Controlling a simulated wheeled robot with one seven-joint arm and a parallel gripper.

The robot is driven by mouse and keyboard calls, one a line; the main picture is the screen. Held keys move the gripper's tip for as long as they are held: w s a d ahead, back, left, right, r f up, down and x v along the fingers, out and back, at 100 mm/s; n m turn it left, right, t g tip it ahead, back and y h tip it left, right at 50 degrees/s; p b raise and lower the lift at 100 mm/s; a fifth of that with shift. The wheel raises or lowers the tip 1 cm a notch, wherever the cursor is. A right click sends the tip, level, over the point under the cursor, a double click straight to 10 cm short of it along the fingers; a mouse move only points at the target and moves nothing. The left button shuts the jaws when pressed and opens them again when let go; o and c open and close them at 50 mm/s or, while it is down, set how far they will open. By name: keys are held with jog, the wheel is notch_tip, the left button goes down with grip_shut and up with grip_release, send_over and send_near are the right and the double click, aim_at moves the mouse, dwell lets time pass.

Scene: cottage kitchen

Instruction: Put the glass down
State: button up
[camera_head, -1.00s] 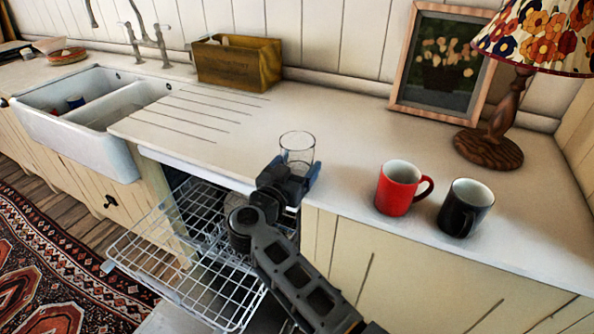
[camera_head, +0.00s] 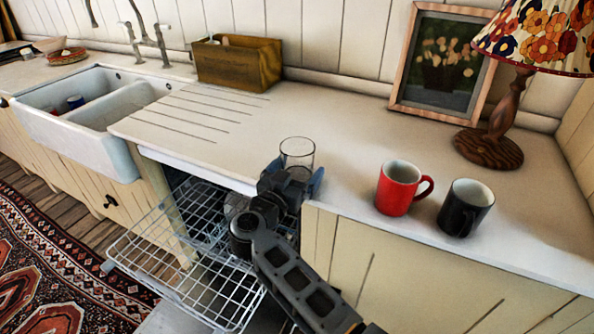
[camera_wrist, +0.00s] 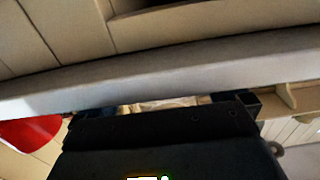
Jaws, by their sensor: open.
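The clear glass (camera_head: 297,152) is upright at the front edge of the pale countertop (camera_head: 345,165), above the open dishwasher. Its lower part is hidden behind my gripper, so I cannot see its base meeting the counter. My gripper (camera_head: 296,180) is open, with its fingers spread low on either side of the glass. In the wrist view the gripper (camera_wrist: 180,103) fills the lower middle, and a pale, see-through strip shows between the fingers.
A red mug (camera_head: 398,188) and a black mug (camera_head: 465,208) stand to the right. The dishwasher's wire rack (camera_head: 170,262) is pulled out below. A lamp (camera_head: 490,148), picture frame (camera_head: 443,62) and wooden box (camera_head: 238,64) stand behind. Counter behind the glass is clear.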

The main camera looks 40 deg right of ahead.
jog(key=v, duration=1.2)
jog(key=shift+b, duration=0.45)
jog(key=s+d+r+n+t+y, duration=0.1)
jog(key=s+n+t, duration=0.1)
jog(key=s+t, duration=0.4)
jog(key=s+d+r+n+t, duration=0.2)
jog(key=s+t, duration=0.2)
jog(key=s, duration=0.4)
jog(key=s+a+n+g+y, duration=0.1)
jog(key=s+a+n+y, duration=0.3)
jog(key=s+y, duration=0.3)
jog(key=s+a+r+n+g+y, duration=0.1)
jog(key=s+a+n+y, duration=0.4)
jog(key=s, duration=1.2)
jog(key=y, duration=0.3)
jog(key=shift+s+r+n+y, duration=0.15)
jog(key=shift+s+n+y, duration=0.1)
jog(key=shift+n+y, duration=0.05)
jog(key=shift+a, duration=0.1)
